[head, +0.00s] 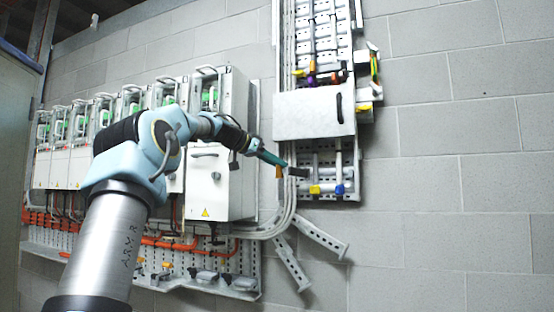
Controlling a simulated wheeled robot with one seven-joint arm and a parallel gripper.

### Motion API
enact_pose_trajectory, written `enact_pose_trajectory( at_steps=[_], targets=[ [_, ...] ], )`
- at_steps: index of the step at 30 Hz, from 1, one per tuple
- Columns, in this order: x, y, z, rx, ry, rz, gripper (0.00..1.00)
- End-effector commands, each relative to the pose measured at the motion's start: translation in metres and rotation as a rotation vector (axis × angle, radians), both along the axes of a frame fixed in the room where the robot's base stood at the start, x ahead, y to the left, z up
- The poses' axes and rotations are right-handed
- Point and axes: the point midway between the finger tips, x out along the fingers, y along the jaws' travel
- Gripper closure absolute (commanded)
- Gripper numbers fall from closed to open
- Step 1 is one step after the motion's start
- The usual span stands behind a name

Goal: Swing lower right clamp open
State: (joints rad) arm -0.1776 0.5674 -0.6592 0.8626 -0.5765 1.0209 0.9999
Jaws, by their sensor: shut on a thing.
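My gripper (285,165), at the end of the teal wrist, reaches to the left edge of the perforated panel section below the white cover. Its tip meets a small dark clamp-like part (299,172) and is shut on it. The part is too small to tell whether it is swung open or closed. A small orange piece (279,172) shows just below the gripper tip. Blue and yellow fittings (327,189) sit lower on the same panel section, right of my gripper.
A white cover with a dark handle (313,112) juts out above my gripper. A row of white drive cabinets (206,182) stands left, behind my arm. Grey cables (282,222) run below. The block wall (450,190) at right is clear.

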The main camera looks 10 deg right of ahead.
Motion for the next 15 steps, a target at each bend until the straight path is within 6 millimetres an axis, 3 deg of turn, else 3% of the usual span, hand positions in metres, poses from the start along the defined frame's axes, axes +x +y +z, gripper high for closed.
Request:
enact_pose_trajectory(
  at_steps=[1, 13, 14, 15],
  targets=[
    [0.0016, -0.0066, -0.0022, -0.008, 0.003, -0.009, 1.00],
    [0.0016, -0.0075, -0.0038, -0.007, 0.004, -0.014, 1.00],
    [0.0015, -0.0075, -0.0038, -0.008, 0.005, -0.015, 0.66],
    [0.0015, -0.0075, -0.0041, -0.007, 0.005, -0.015, 0.62]
  ],
)
